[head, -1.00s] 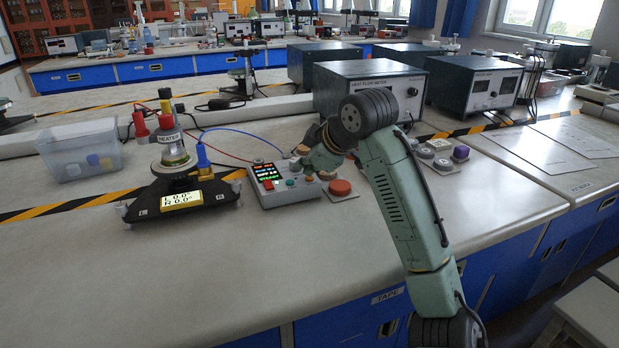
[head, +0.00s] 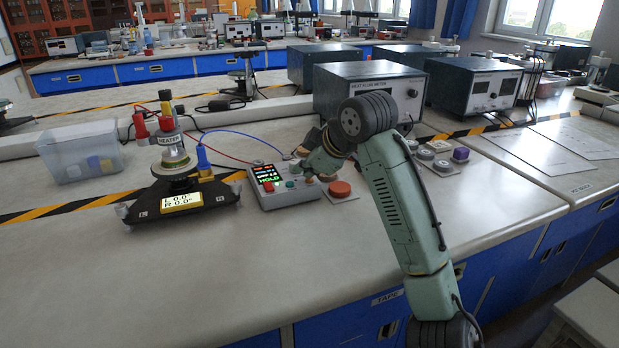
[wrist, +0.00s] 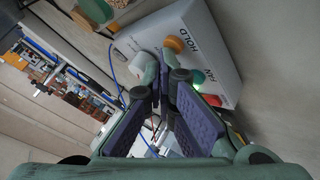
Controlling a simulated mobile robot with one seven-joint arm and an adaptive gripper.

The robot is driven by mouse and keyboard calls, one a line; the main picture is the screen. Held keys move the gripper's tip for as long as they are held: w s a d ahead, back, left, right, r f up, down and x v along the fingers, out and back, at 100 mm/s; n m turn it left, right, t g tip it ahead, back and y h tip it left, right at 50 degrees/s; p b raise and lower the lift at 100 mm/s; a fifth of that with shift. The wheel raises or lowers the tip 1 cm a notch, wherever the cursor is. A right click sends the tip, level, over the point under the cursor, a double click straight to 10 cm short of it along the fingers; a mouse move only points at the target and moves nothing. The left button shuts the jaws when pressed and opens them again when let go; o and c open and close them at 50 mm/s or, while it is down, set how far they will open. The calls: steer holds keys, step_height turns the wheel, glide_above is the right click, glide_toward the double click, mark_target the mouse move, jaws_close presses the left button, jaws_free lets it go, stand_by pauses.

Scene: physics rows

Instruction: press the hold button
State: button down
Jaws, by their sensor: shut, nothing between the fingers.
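The grey control box (head: 283,197) lies on the bench with a small lit display (head: 267,176). The display's bottom line reads HOLD in green. In the wrist view the box (wrist: 208,22) fills the upper right. An orange button (wrist: 174,44) sits beside the printed word HOLD. A green button (wrist: 194,77) and a red button (wrist: 212,100) are further down the box. My gripper (wrist: 166,78) is shut and empty, its tips close to the box near the orange and green buttons. I cannot tell whether they touch. In the head view my wrist partly hides the box.
A heater stand (head: 178,185) with cables is left of the box. Grey instrument cases (head: 365,95) stand behind. A clear bin (head: 82,155) is at far left. The front bench is clear.

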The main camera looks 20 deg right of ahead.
mark_target(307, 181)
steer(key=shift+r+p, duration=0.4)
steer(key=shift+r, duration=0.2)
step_height(307, 181, up, 5)
steer(key=p, duration=0.4)
stand_by(0.7)
